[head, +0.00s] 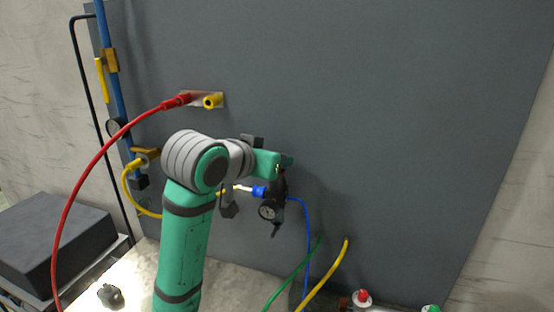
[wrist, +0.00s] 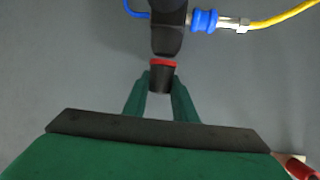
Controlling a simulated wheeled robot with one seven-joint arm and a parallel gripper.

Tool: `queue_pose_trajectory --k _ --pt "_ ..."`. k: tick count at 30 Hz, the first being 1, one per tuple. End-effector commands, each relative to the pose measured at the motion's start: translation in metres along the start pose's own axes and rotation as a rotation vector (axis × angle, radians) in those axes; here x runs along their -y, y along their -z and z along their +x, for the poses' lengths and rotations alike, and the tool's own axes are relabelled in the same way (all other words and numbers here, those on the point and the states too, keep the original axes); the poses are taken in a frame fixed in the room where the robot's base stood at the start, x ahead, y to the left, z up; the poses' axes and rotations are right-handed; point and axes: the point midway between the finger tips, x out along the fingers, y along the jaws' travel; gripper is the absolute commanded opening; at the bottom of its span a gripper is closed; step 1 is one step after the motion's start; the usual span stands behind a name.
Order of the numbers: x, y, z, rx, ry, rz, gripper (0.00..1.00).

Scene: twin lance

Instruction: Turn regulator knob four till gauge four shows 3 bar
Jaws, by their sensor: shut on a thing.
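The regulator (head: 279,187) is a black body on the grey panel, with a round gauge (head: 267,211) on its lower front. The gauge is too small for me to read its needle. In the wrist view the regulator body (wrist: 168,38) has a red ring and a black knob (wrist: 161,79) at its near end. My gripper (wrist: 161,88) is shut on this knob, with one green finger on each side. In the head view my gripper (head: 284,162) is at the top of the regulator, and the knob is mostly hidden. No number shows on the regulator.
A blue fitting (head: 259,192) with a yellow hose joins the regulator's left side; a thin blue hose (head: 304,230) leaves its right. A red hose (head: 83,177) arcs left of my arm to a plate with a yellow fitting (head: 213,101). The panel's right side is clear.

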Motion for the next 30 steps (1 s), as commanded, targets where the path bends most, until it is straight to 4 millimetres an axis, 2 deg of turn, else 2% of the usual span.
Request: queue_pose_trajectory --k 15,30 --pt "-0.0019 0.0008 0.0010 -0.001 0.359 -0.148 0.02" --pt "-0.0007 0.0003 0.0008 0.000 0.460 -0.189 0.02"
